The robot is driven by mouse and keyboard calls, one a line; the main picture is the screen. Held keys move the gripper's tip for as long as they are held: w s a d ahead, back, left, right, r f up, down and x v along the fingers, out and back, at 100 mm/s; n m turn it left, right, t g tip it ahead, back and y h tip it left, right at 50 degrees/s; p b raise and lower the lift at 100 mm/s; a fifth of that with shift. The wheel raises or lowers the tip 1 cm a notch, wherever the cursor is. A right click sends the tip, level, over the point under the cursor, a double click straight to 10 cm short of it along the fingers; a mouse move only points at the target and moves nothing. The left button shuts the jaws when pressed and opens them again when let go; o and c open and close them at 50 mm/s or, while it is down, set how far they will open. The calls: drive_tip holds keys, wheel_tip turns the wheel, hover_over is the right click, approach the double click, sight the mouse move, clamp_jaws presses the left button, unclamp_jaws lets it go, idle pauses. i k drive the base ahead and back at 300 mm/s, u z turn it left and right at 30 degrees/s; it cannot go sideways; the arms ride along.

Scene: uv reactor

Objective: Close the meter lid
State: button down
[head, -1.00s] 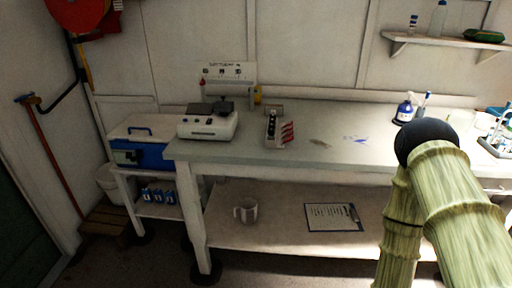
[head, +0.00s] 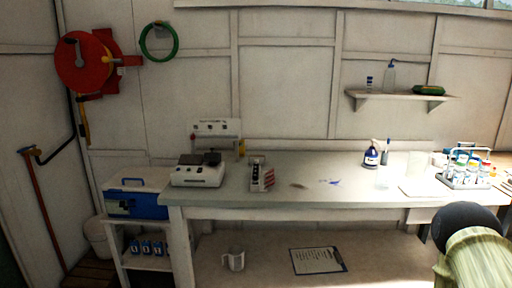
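The meter (head: 197,177) is a low white box on the left part of the bench top. Dark parts show on its top: a flat one at the left and a darker, slightly raised block (head: 211,158) at the right rear. This block may be the lid; I cannot tell from here how far open it stands. My arm shows at the lower right as a dark ball joint and a pale green, bamboo-patterned link, far from the meter. My gripper is out of view.
On the bench (head: 290,188), a small rack with red items (head: 262,175) stands just right of the meter. A blue-capped bottle (head: 371,157) and a bottle carrier (head: 466,170) stand farther right. A blue-and-white case (head: 136,200) sits left. The front middle is mostly clear.

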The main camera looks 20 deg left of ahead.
sight(210, 157)
drive_tip(key=z, duration=0.8)
drive_tip(key=i, duration=1)
drive_tip(key=u, duration=2.2)
